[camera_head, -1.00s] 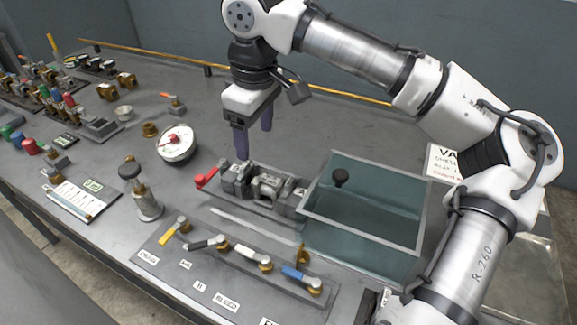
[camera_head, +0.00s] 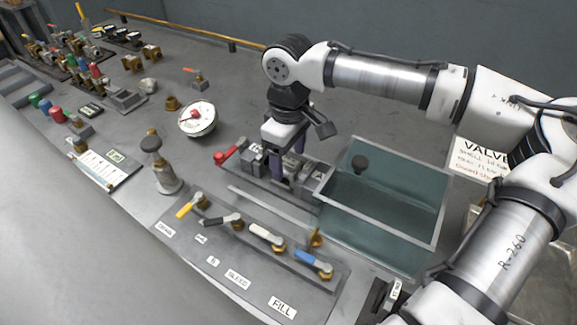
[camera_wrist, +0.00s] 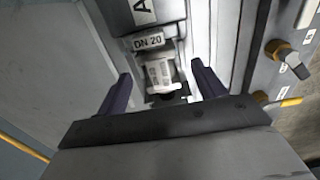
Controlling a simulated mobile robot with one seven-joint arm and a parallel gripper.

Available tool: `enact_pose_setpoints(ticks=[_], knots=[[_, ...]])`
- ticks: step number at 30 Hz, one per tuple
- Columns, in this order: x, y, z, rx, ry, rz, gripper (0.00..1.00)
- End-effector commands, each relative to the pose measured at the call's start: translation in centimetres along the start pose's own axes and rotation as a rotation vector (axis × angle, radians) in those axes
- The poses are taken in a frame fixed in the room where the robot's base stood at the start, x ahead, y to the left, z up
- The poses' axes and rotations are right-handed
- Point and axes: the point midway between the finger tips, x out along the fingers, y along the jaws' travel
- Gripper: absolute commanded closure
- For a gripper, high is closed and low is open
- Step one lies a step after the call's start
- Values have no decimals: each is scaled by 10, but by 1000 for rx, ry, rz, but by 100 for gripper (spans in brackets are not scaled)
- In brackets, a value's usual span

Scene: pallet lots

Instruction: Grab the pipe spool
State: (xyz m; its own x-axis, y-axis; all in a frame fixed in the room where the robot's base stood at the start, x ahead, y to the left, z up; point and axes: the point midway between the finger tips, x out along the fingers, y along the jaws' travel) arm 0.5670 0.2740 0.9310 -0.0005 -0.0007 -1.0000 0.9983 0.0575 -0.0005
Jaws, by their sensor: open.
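My gripper (camera_head: 287,152) is open and points down over the grey clamp fixture (camera_head: 249,160), left of the glass-walled tank. In the wrist view my gripper (camera_wrist: 160,76) has its two dark fingers spread on either side of a short pale grey piece with printed markings, which looks like the pipe spool (camera_wrist: 158,74). It sits in the fixture below the "DN 20" label (camera_wrist: 148,42). I see gaps between the fingers and the piece. In the head view the gripper hides most of it.
The tank (camera_head: 385,213) with a dark knob stands right of the fixture. A row of coloured lever valves (camera_head: 263,235) lies in front. A round gauge (camera_head: 197,118) and an upright valve fitting (camera_head: 160,165) stand to the left.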

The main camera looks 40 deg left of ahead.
Motion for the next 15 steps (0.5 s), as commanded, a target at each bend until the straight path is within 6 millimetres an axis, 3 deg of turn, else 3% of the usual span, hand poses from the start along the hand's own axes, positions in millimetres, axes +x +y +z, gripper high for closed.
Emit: enact_pose_setpoints(ticks=[6, 13, 15], knots=[[23, 0, -1, 1, 1, 2, 31], [25, 0, -1, 1, 1, 2, 31], [25, 0, -1, 1, 1, 1, 39]])
